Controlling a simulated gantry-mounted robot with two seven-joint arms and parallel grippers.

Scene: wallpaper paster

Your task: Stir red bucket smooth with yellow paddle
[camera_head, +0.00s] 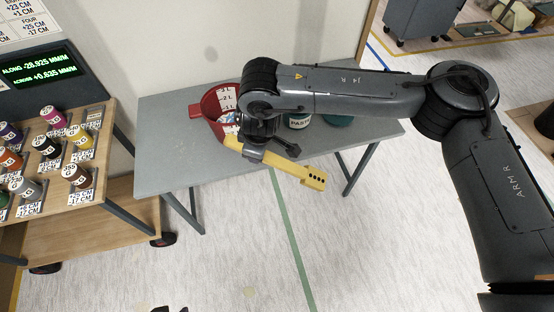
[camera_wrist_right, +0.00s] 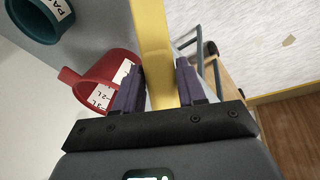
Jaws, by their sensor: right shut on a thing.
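The red bucket (camera_head: 210,117) stands on the grey table, partly hidden behind my right arm. White level labels show on its inner wall. The red bucket also shows at the left in the right wrist view (camera_wrist_right: 84,77). My right gripper (camera_head: 262,146) is shut on the yellow paddle (camera_head: 298,171), which lies between its fingers in the right wrist view. The paddle's wide end with dark holes points right, past the table's front edge. Its other end is by the bucket's near side; I cannot tell whether they touch. Two small dark tips at the bottom edge may be my left gripper (camera_head: 170,309).
The left of the grey table (camera_head: 165,165) is clear. A wooden rack (camera_head: 112,140) with several labelled pots stands at the left.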

